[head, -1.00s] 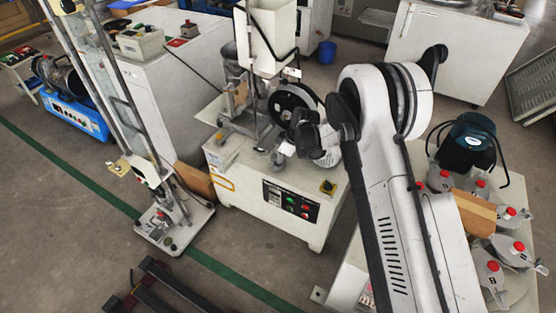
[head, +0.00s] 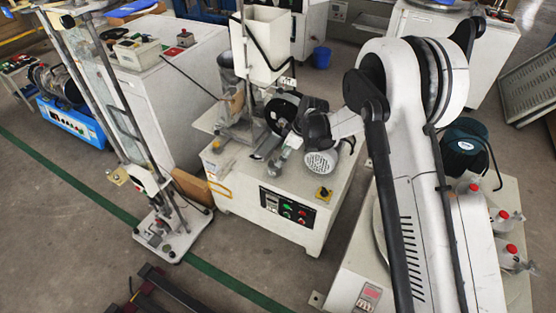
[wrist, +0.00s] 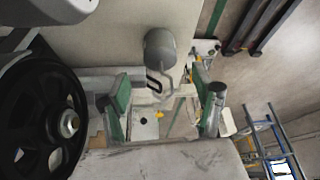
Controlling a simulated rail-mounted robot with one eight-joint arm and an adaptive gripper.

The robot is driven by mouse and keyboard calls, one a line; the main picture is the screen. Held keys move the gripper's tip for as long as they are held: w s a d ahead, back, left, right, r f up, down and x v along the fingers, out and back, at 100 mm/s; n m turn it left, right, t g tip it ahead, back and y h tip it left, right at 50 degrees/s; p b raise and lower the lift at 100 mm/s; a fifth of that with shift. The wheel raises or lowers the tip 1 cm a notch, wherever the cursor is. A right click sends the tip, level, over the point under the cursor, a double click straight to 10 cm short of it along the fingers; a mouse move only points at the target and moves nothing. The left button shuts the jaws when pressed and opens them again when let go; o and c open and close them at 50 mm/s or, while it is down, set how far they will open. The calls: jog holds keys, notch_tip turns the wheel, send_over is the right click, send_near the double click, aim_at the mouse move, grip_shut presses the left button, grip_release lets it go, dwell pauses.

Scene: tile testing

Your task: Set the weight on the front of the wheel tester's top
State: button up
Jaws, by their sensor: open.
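The weight (wrist: 160,48) is a grey cylinder with a thin wire hook. In the wrist view it shows against the pale top, and its hook points toward the space between my fingers. I cannot tell whether it touches the top. The wheel tester (head: 242,198) is a white box-shaped machine with a dark control panel and a black wheel (wrist: 35,115) on its top. My gripper (wrist: 162,100) is open, with one green-padded finger on each side of the hook. In the head view my wrist hides part of the area above the tester's top, and the weight is hard to make out there.
A round motor grille (head: 320,161) sits on the top beside my wrist. A white hopper (head: 268,38) rises behind. A tall test stand (head: 155,180) is at the left. The top's front strip looks mostly clear.

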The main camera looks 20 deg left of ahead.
jog(key=shift+v, duration=1.6)
jog(key=shift+r, duration=0.1)
jog(key=s+d+r+m+t+h, duration=0.15)
jog(key=s+d+r+m, duration=0.25)
jog(key=d+r, duration=0.8)
jog(key=s+d+r+m+t, duration=0.2)
jog(key=s+d+r+m, duration=0.25)
jog(key=d+r, duration=0.75)
jog(key=s+d+r+m+t+h, duration=0.15)
jog(key=s+d+r+m, duration=0.35)
jog(key=s+d+r, duration=0.55)
jog(key=s+d+f+m+t, duration=0.1)
jog(key=s+d+f+m, duration=0.1)
jog(key=s, duration=0.5)
jog(key=s+d+f+m+t+h, duration=0.1)
jog(key=s+d+f+m, duration=0.2)
jog(key=s, duration=0.4)
jog(key=shift+s+d+h, duration=0.2)
jog(key=shift+d+h, duration=0.1)
jog(key=shift+d, duration=0.55)
jog(key=shift+r, duration=0.1)
